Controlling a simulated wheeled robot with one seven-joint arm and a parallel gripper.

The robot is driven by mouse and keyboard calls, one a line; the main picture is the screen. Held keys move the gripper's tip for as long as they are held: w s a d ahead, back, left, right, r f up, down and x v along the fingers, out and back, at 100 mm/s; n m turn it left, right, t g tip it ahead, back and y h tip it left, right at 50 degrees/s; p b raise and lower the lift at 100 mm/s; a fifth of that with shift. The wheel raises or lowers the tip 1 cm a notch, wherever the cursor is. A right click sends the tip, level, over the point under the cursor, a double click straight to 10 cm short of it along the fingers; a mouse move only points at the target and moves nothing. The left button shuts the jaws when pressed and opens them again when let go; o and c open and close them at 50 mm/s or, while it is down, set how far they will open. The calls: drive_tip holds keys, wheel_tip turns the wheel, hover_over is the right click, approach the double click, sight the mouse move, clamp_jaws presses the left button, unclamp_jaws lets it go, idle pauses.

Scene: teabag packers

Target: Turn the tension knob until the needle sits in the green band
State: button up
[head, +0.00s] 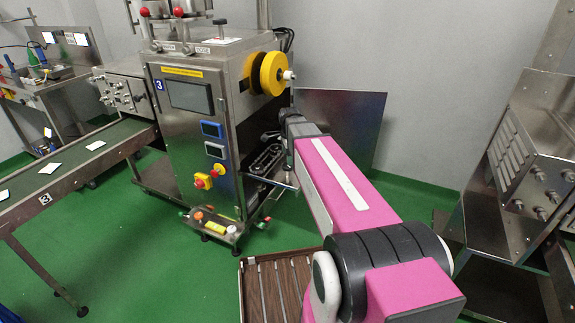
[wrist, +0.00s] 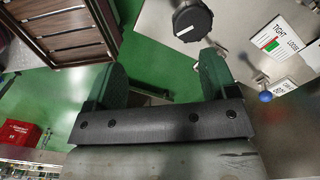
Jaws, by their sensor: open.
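The black round tension knob (wrist: 193,20) is at the top of the wrist view on a pale metal plate. My gripper (wrist: 163,72) is open and empty, its two green-padded fingers apart. The knob lies beyond the fingertips, nearer the right finger, and is not between them. A white scale card (wrist: 275,43) marked TIGHT and LOOSE, with green and red bands, is right of the knob. A blue ball (wrist: 265,97) sits below it. I cannot clearly make out the needle or its position. In the head view my arm reaches the right side of the packing machine (head: 180,130); the knob is not distinguishable there.
A yellow reel (head: 272,74) sticks out of the machine above my arm. A wood-slatted crate (head: 245,290) stands on the green floor below it and also shows in the wrist view (wrist: 70,30). A conveyor (head: 75,165) runs off left; steel equipment (head: 530,170) stands right.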

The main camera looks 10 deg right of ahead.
sight(287, 167)
drive_tip(key=w+r+m, duration=0.3)
drive_tip(key=w+m, duration=0.1)
drive_tip(key=m, duration=0.1)
wheel_tip(287, 167, down, 11)
drive_tip(key=shift+w+r, duration=0.1)
drive_tip(key=shift+w, duration=0.05)
idle(0.4)
drive_tip(key=c, duration=0.9)
